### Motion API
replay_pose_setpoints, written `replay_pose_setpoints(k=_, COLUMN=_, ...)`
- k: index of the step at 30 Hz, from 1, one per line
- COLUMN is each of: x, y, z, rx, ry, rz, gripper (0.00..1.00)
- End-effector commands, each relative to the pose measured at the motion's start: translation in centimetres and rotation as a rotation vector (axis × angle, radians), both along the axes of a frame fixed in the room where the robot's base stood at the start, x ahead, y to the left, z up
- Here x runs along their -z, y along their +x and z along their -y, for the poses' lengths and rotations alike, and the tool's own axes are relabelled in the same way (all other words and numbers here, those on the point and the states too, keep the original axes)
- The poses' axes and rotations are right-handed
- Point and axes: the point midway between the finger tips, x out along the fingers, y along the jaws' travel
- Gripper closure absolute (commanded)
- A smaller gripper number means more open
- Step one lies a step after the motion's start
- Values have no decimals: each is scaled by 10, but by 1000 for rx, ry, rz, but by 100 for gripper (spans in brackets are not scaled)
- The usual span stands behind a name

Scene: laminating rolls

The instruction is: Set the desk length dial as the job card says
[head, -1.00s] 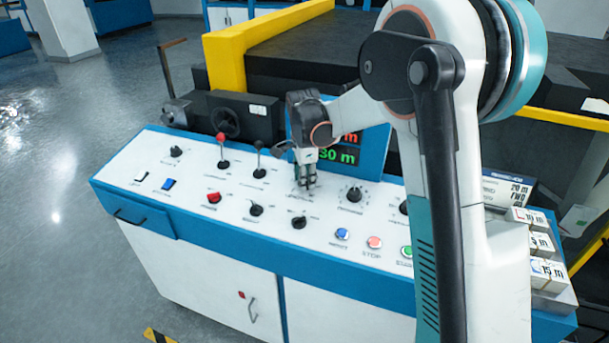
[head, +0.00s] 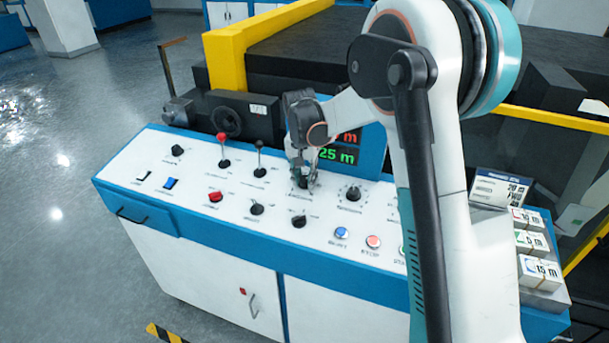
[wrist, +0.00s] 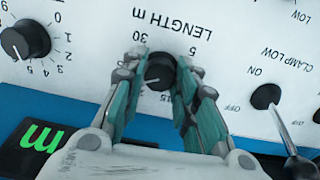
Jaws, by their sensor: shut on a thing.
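The black length dial (wrist: 160,72) sits on the white panel under the printed words "LENGTH m", upside down in the wrist view, with marks 30, 5 and 15 legible around it. My gripper (wrist: 158,85) is shut on the dial, one finger at each side. In the head view my gripper (head: 303,182) points down at the panel and mostly hides the dial. The display (head: 340,155) behind it reads 25 m in green; the red line above is partly hidden by my arm. The job card (head: 499,188) stands at the right end and appears to read 20 m.
Another knob (head: 352,194) is right of my gripper, and levers (head: 259,158) with black and red tops stand to the left. Front-row knobs and a blue button (head: 341,232) lie nearer. Boxes marked in metres (head: 538,268) sit in a rack at right.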

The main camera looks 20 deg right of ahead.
Motion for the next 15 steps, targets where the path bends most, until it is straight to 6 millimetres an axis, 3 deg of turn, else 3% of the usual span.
replay_pose_setpoints(k=15, x=0, y=0, z=0, rx=-481, ry=-69, rz=-49, gripper=96)
